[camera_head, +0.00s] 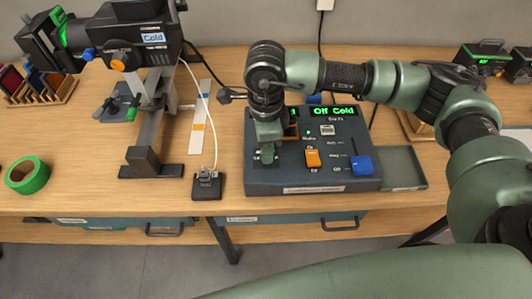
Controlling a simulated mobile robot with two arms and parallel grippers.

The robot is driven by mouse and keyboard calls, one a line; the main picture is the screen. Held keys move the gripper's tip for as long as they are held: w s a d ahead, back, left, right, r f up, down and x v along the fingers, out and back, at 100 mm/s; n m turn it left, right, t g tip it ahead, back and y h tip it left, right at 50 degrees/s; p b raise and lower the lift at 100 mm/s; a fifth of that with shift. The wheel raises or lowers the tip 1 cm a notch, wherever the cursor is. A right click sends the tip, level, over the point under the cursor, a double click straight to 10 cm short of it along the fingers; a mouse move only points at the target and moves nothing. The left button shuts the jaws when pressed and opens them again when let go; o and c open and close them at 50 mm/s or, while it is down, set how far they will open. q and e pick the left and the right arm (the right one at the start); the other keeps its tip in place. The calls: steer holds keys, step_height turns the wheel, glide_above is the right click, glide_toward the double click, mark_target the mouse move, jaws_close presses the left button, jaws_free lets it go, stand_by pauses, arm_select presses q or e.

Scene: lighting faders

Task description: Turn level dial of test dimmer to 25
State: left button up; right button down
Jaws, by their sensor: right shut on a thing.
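A small black box (207,186) with a white cable sits left of the console. No scale value of 25 can be read. My left gripper is not in view.
A black spotlight (132,38) labelled "Cold" stands on a stand at the left. Green tape (27,175) lies near the left front edge. A shallow green tray (404,176) is right of the console. Drawers with handles are below the bench front.

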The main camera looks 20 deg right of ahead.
steer(key=shift+m+b, duration=0.5)
steer(key=shift+m, duration=0.1)
steer(key=c, duration=1.2)
jaws_free()
steer(key=shift+o, duration=0.2)
step_height(320, 180, up, 8)
steer(key=shift+f+b, duration=0.1)
steer(key=shift+b, duration=0.75)
steer(key=shift+s, duration=0.1)
